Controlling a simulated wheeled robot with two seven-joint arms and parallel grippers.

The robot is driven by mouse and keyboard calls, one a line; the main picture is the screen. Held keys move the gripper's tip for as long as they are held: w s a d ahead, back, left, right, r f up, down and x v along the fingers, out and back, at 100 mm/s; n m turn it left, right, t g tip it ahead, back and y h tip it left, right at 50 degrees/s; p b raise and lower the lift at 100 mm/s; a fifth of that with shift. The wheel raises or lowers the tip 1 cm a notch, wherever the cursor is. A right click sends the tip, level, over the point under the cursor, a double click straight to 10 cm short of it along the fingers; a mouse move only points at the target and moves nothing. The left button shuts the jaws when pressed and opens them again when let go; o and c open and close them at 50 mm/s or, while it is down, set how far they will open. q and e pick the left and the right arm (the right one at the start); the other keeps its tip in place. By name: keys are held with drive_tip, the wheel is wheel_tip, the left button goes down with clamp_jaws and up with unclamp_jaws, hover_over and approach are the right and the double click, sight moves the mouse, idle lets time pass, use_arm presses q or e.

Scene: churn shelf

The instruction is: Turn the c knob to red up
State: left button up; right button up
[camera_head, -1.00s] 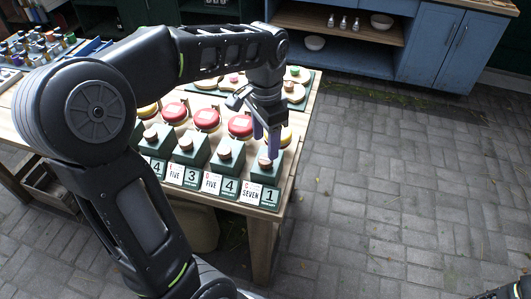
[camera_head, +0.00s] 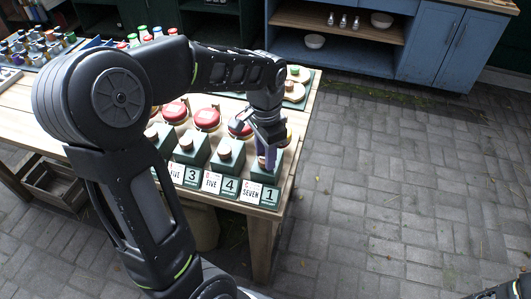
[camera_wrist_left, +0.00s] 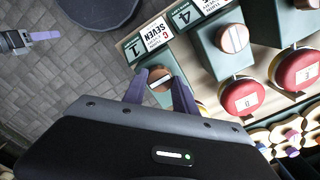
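The c knob (camera_wrist_left: 160,84) is a round wooden-brown knob with a pale line across it. It sits on the green box marked "C SEVEN" (camera_wrist_left: 149,38) and "1", at the right end of the row in the head view. My left gripper (camera_wrist_left: 161,76) points down over this box, with one purple finger on each side of the knob. Narrow gaps seem to show between fingers and knob. In the head view the fingers (camera_head: 266,157) largely hide the knob. My right gripper (camera_wrist_left: 35,38) shows small at the left of the wrist view, away from the table.
A neighbouring green box with its wooden knob (camera_wrist_left: 232,38) stands close beside. Red round buttons (camera_wrist_left: 241,96) sit behind the boxes. Several more knobs and bottles are on the table (camera_head: 262,238). The paved floor to the right is clear; a blue cabinet (camera_head: 445,45) stands behind.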

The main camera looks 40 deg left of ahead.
use_arm(q)
clamp_jaws()
drive_tip(key=shift+n, duration=0.5)
drive_tip(key=n, duration=0.2)
drive_tip(key=shift+n+b, duration=0.3)
drive_tip(key=shift+b, duration=0.1)
drive_tip(key=n, duration=0.3)
drive_tip(key=shift+n+b, duration=0.3)
drive_tip(key=n+b, duration=0.1)
drive_tip(key=n, duration=0.9)
drive_tip(key=shift+n+b, duration=0.4)
